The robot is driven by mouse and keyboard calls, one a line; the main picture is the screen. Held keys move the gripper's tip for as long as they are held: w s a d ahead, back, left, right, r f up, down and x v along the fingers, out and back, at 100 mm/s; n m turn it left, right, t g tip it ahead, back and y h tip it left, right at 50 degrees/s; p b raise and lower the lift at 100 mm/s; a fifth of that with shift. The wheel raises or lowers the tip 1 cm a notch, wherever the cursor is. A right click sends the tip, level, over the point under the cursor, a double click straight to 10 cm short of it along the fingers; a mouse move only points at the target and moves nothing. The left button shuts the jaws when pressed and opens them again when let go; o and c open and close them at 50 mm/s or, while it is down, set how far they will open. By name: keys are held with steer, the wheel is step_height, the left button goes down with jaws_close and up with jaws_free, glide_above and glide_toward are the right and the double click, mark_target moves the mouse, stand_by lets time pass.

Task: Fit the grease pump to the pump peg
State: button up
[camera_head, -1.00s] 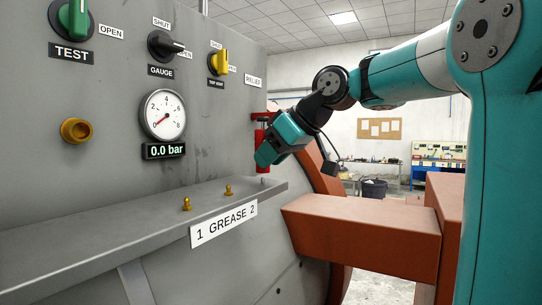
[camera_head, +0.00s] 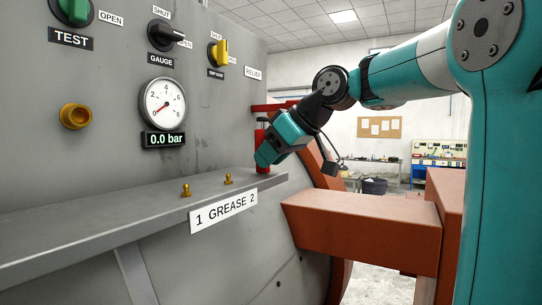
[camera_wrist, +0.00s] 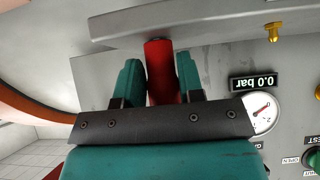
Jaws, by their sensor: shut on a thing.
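The grease pump is a red cylinder (camera_head: 262,168) held in my gripper (camera_head: 264,158), upright at the far right end of the grey shelf (camera_head: 110,212). In the wrist view the pump (camera_wrist: 163,75) stands between the two teal fingers of my gripper (camera_wrist: 161,82), which are shut on it. The pump's lower end meets the shelf's surface in the head view. The pump peg is hidden now, behind or under the pump. I cannot tell how far the pump sits over it.
Two brass grease nipples (camera_head: 186,190) (camera_head: 228,179) stand on the shelf left of the pump. The grey panel (camera_head: 205,120) with gauge (camera_head: 163,104) and knobs rises behind. An orange-brown beam (camera_head: 360,228) lies right of the shelf.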

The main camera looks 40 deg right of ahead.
steer(key=shift+f, duration=0.15)
stand_by(0.5)
steer(key=o, duration=1)
